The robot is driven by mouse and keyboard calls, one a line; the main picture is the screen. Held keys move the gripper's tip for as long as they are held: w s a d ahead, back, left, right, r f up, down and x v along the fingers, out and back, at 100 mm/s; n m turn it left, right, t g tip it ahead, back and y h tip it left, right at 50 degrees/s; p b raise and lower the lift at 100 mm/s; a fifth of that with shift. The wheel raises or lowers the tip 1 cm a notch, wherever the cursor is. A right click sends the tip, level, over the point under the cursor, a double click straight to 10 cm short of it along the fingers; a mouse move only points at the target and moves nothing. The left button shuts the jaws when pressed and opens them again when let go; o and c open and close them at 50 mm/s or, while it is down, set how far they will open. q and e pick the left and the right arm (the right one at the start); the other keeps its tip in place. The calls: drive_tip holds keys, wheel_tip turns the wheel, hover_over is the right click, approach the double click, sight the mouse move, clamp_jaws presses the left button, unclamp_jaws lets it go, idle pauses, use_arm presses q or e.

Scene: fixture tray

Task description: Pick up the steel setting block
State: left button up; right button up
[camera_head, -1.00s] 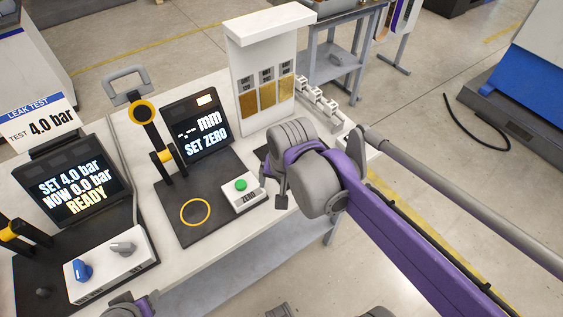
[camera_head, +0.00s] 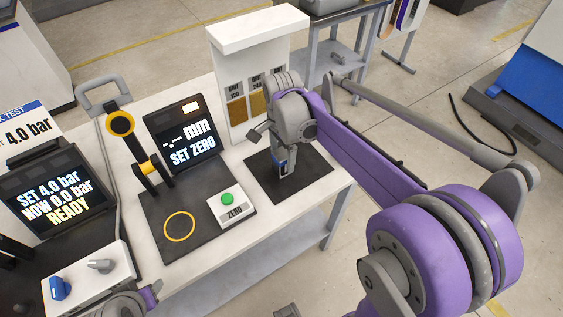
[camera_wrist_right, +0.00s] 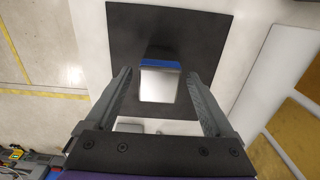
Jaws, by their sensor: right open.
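The steel setting block (camera_head: 284,169) stands on a black mat (camera_head: 312,181) at the right end of the white bench. It has a blue band near its top and a bright steel face. In the right wrist view the block (camera_wrist_right: 157,87) lies between the two fingers. My right gripper (camera_head: 281,150) is over the block and partly hides it in the head view. In the right wrist view the right gripper (camera_wrist_right: 157,77) is open, with a gap on both sides of the block. A piece of my left arm (camera_head: 135,302) shows at the bottom edge; its jaws cannot be made out.
Left of the mat is a gauge station with a screen (camera_head: 184,137) reading SET ZERO, a yellow ring (camera_head: 179,226) and a green ZERO button (camera_head: 227,198). A white rack (camera_head: 255,62) stands behind. A leak test station (camera_head: 45,193) is at far left.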

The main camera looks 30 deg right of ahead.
sight(281, 165)
wheel_tip(281, 165, down, 4)
drive_tip(key=shift+a+f, duration=0.15)
clamp_jaws()
idle(0.5)
